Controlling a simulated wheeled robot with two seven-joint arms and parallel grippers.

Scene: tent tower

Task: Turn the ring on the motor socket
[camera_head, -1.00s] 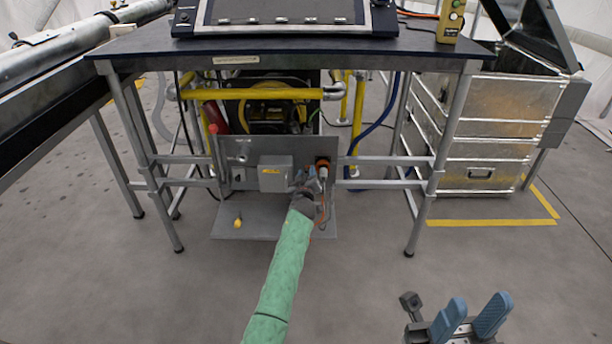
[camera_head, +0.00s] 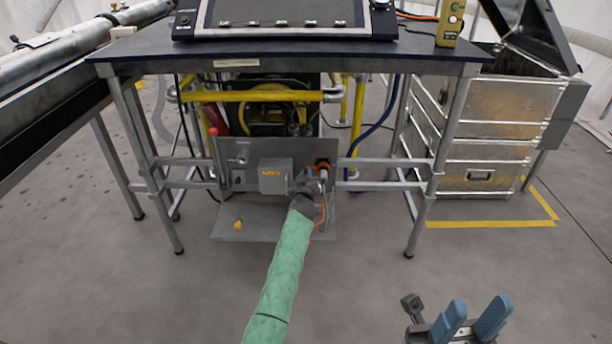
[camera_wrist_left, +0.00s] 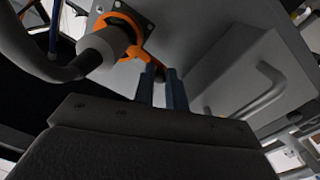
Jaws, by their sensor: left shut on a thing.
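The motor socket sits on the grey upright panel (camera_head: 242,153) under the table. In the left wrist view its orange ring (camera_wrist_left: 131,33) surrounds the grey cable plug (camera_wrist_left: 101,46), which is in the socket. In the head view the plug (camera_head: 322,173) shows just above my left gripper (camera_head: 308,182). In the left wrist view the blue fingers of this gripper (camera_wrist_left: 161,86) are close together and shut at the ring's lower edge, on what looks like its lug. The exact contact is partly hidden. My right gripper (camera_head: 470,320) is open and empty at the bottom right.
A grey box (camera_head: 275,177) with a yellow label is on the panel beside the socket. A grey shelf (camera_head: 270,228) juts out below. The table's metal legs (camera_head: 430,190) stand on both sides. The floor in front is clear.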

